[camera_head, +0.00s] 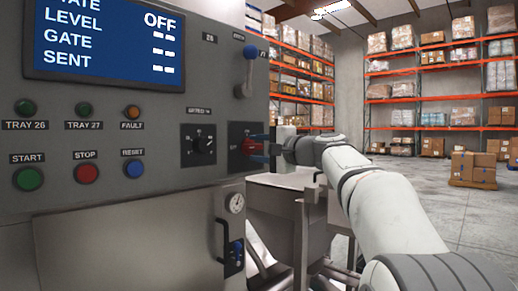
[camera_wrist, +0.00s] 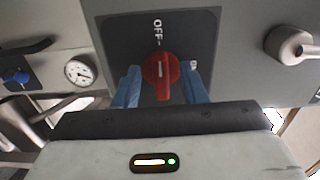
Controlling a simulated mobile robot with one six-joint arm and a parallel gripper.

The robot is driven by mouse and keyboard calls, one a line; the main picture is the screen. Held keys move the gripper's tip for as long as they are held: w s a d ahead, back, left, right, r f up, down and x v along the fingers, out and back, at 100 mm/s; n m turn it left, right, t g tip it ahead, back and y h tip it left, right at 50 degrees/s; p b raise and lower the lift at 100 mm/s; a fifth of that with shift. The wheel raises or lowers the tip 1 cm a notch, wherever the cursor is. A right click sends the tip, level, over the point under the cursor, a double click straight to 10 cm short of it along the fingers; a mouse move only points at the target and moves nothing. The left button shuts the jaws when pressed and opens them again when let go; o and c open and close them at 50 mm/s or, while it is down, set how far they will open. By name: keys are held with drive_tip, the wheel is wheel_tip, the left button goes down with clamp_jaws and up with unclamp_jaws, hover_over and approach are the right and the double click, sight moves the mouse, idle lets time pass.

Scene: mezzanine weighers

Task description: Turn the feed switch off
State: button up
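The feed switch is a red rotary knob (camera_wrist: 161,72) on a dark plate in the wrist view. Its white line runs up the picture toward the mark beside the word OFF. It also shows as a red knob (camera_head: 248,146) at the right of the grey panel in the head view. My gripper (camera_wrist: 162,88) has its two blue fingers apart, one on each side of the knob. I cannot tell whether they touch it. In the head view my gripper (camera_head: 262,148) reaches the knob from the right. The screen (camera_head: 105,42) reads OFF on its top line, which is partly cut off.
A black selector (camera_head: 204,145) sits left of the switch, and a blue-knobbed lever (camera_head: 250,68) above it. Several push buttons (camera_head: 86,173) are at the left. A gauge (camera_head: 236,202) and door handle (camera_head: 222,240) are below. Open floor (camera_head: 470,215) lies right.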

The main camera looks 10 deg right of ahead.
drive_tip(key=v, duration=0.7)
drive_tip(key=shift+a, duration=0.15)
drive_tip(key=s+a+f+n+g+h+p, duration=0.4)
drive_tip(key=s+a+f+g+p, duration=0.25)
drive_tip(key=s+f+p, duration=0.5)
drive_tip(key=s+d+f+n+g+h+p, duration=0.2)
drive_tip(key=s+f+p, duration=0.3)
drive_tip(key=s, duration=0.4)
drive_tip(key=s+d+f+n+g+h+p, duration=0.2)
drive_tip(key=s+f+n+g+h+p, duration=0.1)
drive_tip(key=s, duration=0.6)
wheel_tip(320, 180, down, 3)
drive_tip(key=shift+s+f+n+h+p, duration=0.1)
drive_tip(key=shift+s+n+h+p, duration=0.25)
drive_tip(key=shift+n+h+p, duration=0.6)
drive_tip(key=shift+g, duration=0.25)
